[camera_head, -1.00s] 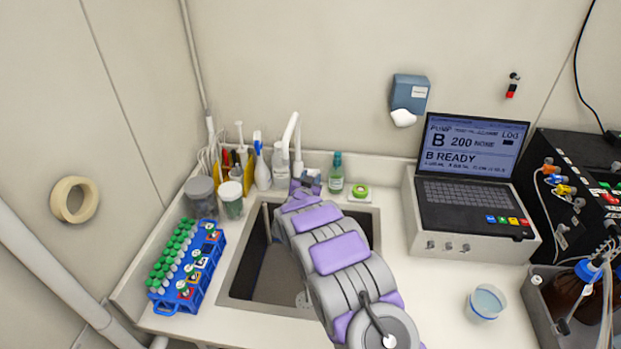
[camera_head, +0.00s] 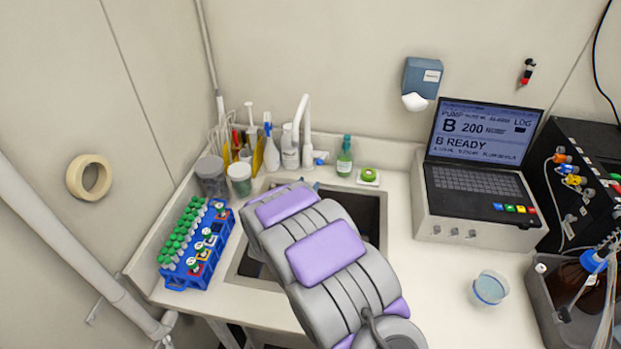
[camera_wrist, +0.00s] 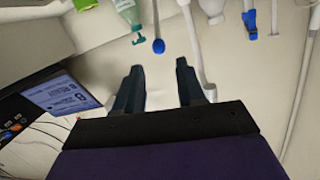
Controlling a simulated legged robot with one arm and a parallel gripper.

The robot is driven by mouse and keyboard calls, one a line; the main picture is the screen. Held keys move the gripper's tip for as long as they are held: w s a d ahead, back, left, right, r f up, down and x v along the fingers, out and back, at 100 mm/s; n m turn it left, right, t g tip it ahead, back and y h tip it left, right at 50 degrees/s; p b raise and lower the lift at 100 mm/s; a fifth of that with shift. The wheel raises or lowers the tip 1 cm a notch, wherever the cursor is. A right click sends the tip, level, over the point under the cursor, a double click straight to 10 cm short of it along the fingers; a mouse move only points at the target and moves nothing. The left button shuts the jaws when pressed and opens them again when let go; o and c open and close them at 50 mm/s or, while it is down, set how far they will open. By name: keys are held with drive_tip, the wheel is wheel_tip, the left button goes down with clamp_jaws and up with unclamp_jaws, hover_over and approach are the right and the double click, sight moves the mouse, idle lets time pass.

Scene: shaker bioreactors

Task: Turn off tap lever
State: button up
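The white tap (camera_head: 303,130) stands at the back rim of the sink, its curved spout upright. A small blue-ended lever (camera_head: 321,157) sticks out at the right of its base. In the wrist view, the lever's round blue end (camera_wrist: 158,46) lies just beyond my fingertips, beside the white tap (camera_wrist: 191,45). My gripper (camera_wrist: 157,72) is open, with two dark fingers apart and nothing between them. The lever end is roughly in line with the gap and not visibly touched. In the head view, my arm hides most of the gripper.
The sink (camera_head: 372,215) lies below my arm. A green soap bottle (camera_head: 344,157) stands right of the lever, with a green round item (camera_head: 368,175) beyond it. White bottles (camera_head: 290,150) stand left of the tap. A blue tube rack (camera_head: 205,250) and laptop (camera_head: 470,180) flank the sink.

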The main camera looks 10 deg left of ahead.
drive_tip(key=shift+s+r, duration=0.1)
drive_tip(key=shift+s, duration=0.5)
